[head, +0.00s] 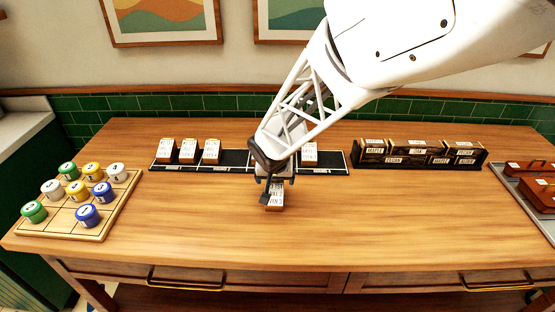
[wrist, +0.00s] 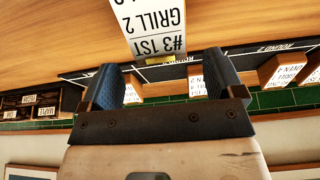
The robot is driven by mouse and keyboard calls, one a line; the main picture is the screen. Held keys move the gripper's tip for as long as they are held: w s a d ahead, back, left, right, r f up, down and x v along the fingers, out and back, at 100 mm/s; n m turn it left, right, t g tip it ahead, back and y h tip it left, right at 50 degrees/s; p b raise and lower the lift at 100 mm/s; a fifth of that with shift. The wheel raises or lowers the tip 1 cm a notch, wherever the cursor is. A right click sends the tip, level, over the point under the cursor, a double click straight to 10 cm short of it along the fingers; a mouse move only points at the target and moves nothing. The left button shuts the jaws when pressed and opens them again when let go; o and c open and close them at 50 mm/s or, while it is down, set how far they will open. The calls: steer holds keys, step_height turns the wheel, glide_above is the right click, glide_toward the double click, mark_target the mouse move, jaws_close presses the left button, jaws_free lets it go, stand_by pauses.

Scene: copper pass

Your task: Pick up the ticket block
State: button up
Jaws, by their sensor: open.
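A ticket block (head: 274,200) with a white printed label on a wooden body stands alone on the wooden counter, in front of the black rail. In the wrist view the ticket block (wrist: 152,28) shows its label reading "#3 1ST GRILL 2", upside down. It lies just beyond my fingertips, roughly in line with the gap between them. My gripper (head: 274,178) is directly above and behind the block in the head view and hides part of it. In the wrist view my gripper (wrist: 164,78) has its two fingers apart with nothing between them.
The black rail (head: 236,160) holds several more ticket blocks (head: 188,150). A dark rack (head: 418,155) of labelled boxes stands right of it. A wooden board (head: 65,222) with coloured pucks is at left, and a tray with brown cases (head: 545,193) at right. The counter front is clear.

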mark_target(275, 184)
steer(key=shift+f, duration=0.1)
steer(key=shift+x, duration=2.5)
steer(key=c, duration=1.1)
steer(key=shift+o, duration=0.2)
steer(key=shift+r, duration=0.2)
steer(key=shift+r, duration=1.55)
steer(key=s+d, duration=0.1)
steer(key=s, duration=0.4)
steer(key=s+d+r, duration=0.1)
steer(key=s+d, duration=0.1)
steer(key=s, duration=0.3)
steer(key=s+d, duration=0.2)
steer(key=s, duration=0.3)
steer(key=shift+s+r, duration=0.1)
steer(key=shift+r, duration=0.2)
